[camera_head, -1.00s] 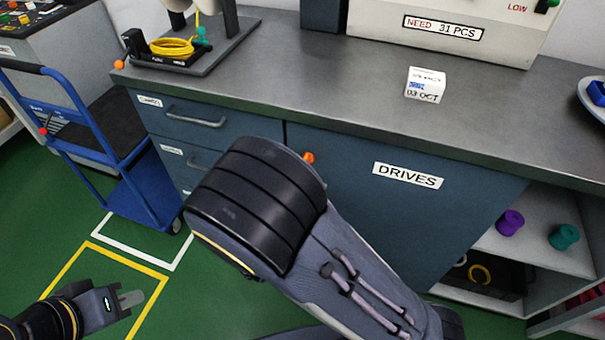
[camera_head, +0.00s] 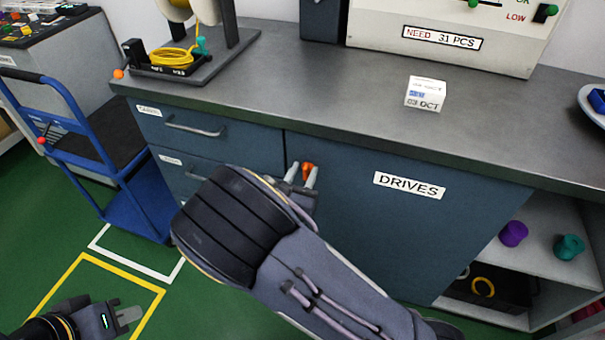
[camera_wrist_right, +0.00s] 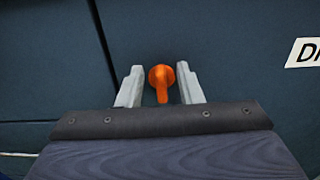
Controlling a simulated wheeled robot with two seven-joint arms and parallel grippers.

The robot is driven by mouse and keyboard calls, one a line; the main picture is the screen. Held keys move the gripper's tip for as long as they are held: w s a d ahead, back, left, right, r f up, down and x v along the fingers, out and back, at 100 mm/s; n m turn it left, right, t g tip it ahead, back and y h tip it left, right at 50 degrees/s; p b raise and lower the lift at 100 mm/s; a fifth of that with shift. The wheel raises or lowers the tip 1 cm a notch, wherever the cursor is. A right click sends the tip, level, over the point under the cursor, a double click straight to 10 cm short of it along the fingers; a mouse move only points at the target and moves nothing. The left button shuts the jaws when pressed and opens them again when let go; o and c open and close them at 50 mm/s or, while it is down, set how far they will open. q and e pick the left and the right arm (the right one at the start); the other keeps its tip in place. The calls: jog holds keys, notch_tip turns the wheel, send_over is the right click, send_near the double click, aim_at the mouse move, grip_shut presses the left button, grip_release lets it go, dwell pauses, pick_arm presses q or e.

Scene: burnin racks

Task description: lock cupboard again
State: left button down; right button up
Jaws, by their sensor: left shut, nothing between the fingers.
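The cupboard door (camera_head: 390,235) is dark blue, carries a DRIVES label and looks closed. Its orange latch knob (camera_head: 308,168) is at the door's upper left. My right gripper (camera_head: 301,172) is at the knob with its fingers apart, one on each side. In the right wrist view, the orange knob (camera_wrist_right: 161,82) has its handle pointing down between the two fingers (camera_wrist_right: 160,88), with a gap visible on both sides. My left gripper (camera_head: 131,315) is shut and empty, low over the green floor at the lower left.
Drawers (camera_head: 185,124) are left of the door, and an open shelf (camera_head: 530,255) with spools is right of it. A white dated box (camera_head: 425,94) stands on the grey worktop (camera_head: 320,75). A blue trolley (camera_head: 130,200) stands at the left.

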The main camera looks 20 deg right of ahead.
grip_shut()
